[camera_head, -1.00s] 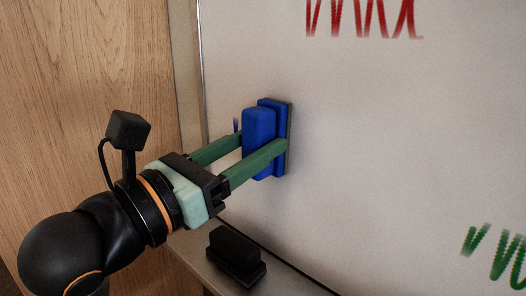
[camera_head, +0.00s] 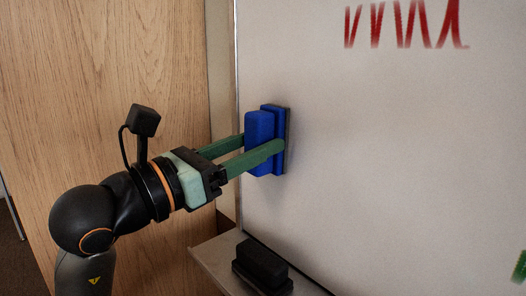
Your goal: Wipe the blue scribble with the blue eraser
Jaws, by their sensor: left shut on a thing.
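The blue eraser (camera_head: 258,128), with a dark pad, is upright with its pad side at the whiteboard (camera_head: 390,150), near the board's left edge. The pad appears to be against the board, though the contact itself is hidden. My left gripper (camera_head: 263,146) is shut on the eraser, with one green finger in front and the other partly hidden behind it. No blue scribble shows on the visible board; any marks behind the eraser are hidden. My right gripper is not in view.
A black eraser (camera_head: 262,265) lies on the tray ledge (camera_head: 216,262) below the board. A red scribble (camera_head: 405,25) is at the upper right and part of a green scribble (camera_head: 520,267) at the lower right edge. A wooden panel (camera_head: 110,70) stands left of the board.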

